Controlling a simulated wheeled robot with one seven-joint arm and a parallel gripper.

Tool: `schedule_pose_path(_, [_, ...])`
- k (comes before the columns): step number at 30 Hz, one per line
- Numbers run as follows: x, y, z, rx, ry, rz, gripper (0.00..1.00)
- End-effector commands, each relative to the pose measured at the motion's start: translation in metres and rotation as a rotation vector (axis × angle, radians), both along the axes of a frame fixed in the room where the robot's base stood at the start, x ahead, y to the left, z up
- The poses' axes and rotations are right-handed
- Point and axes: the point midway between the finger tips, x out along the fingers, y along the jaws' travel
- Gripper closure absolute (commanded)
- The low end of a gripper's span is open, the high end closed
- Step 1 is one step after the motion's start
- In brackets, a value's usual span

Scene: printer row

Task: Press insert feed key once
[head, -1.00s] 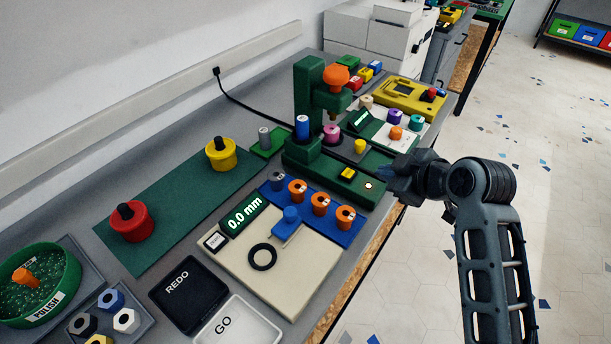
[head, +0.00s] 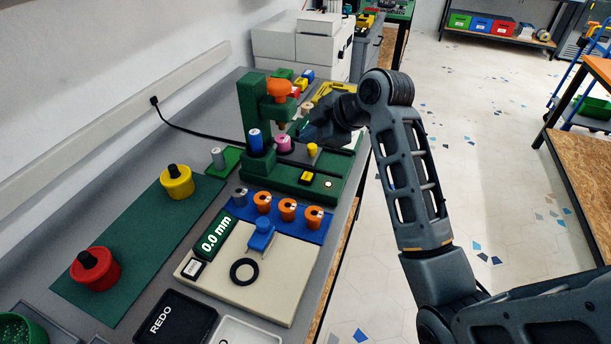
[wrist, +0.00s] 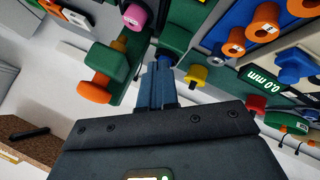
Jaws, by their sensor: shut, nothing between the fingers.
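The green press-like machine (head: 290,178) stands on the bench with an orange knob (head: 279,89) at its head. On its base are a blue cylinder (head: 255,142), a pink spool (head: 283,144), a yellow post (head: 312,150), a yellow button (head: 306,178) and a small round light (head: 328,184). I cannot read a label that names the feed key. My gripper (head: 303,131) is shut and empty, above the bench just behind the machine's right half. In the wrist view my closed fingers (wrist: 158,82) point at green parts, near the orange knob (wrist: 93,90) and pink spool (wrist: 135,17).
In front are orange rings on a blue rack (head: 280,222), a beige plate (head: 280,277) with a 0.0 mm display (head: 216,233), and a REDO key (head: 172,320). Red (head: 95,267) and yellow (head: 176,182) knobbed pots stand left. White boxes (head: 300,45) are behind.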

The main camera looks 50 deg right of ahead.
Motion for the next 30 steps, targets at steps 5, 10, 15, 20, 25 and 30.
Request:
schedule_pose_path(5, [0.0, 0.0, -0.013, 0.0, 0.001, -0.001, 1.0])
schedule_pose_path(10, [0.0, 0.0, -0.032, 0.001, 0.0, -0.001, 1.0])
schedule_pose_path(15, [0.0, 0.0, -0.056, 0.0, 0.0, -0.002, 1.0])
schedule_pose_path(20, [0.0, 0.0, -0.074, 0.001, 0.001, -0.001, 1.0])
schedule_pose_path(25, [0.0, 0.0, -0.086, 0.001, 0.0, -0.001, 1.0])
schedule_pose_path(30, [0.0, 0.0, -0.087, 0.0, -0.001, -0.001, 1.0])
